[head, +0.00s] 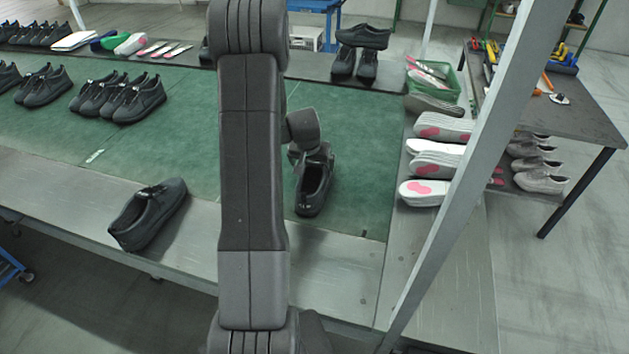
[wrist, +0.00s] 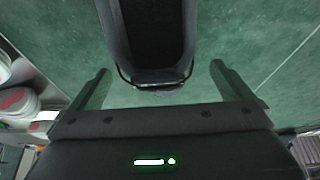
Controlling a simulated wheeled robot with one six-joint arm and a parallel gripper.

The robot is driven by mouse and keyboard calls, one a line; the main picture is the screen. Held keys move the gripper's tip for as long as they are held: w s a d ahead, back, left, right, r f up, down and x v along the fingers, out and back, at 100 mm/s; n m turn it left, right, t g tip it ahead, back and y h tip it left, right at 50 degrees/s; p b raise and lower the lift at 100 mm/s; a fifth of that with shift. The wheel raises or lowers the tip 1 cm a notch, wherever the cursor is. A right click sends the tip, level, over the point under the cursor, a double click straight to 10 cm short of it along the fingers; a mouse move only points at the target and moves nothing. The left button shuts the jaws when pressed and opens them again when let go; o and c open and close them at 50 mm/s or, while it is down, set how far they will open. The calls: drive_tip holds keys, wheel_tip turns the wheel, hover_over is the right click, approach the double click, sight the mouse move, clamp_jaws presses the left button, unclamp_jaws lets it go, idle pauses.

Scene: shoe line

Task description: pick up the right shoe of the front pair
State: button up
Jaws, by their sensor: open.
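A black shoe (head: 315,183) sits upright on the green belt surface, just right of my arm in the head view. Part of it is hidden by my wrist. In the wrist view one end of this shoe (wrist: 156,50) shows at the top middle, its dark opening facing the camera. My gripper (wrist: 160,84) is open, with one finger on each side of the shoe's end and green surface showing between fingers and shoe. It holds nothing. In the head view my fingers are mostly hidden. Another black shoe (head: 148,213) lies on the metal edge at the left.
Several black shoes (head: 118,97) stand farther back on the belt. Pale soles with pink patches (head: 437,163) lie on the right ledge, near a green basket (head: 440,85). A slanted grey post (head: 470,180) crosses the right side.

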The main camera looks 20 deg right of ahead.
sight(315, 178)
drive_tip(key=shift+s+p+x, duration=0.15)
drive_tip(key=shift+p+x, duration=0.2)
drive_tip(key=shift+x, duration=0.95)
drive_tip(key=shift+s+p+x, duration=0.2)
drive_tip(key=shift+p+x, duration=0.15)
drive_tip(key=shift+x, duration=0.95)
drive_tip(key=shift+f, duration=0.15)
drive_tip(key=c, duration=1.1)
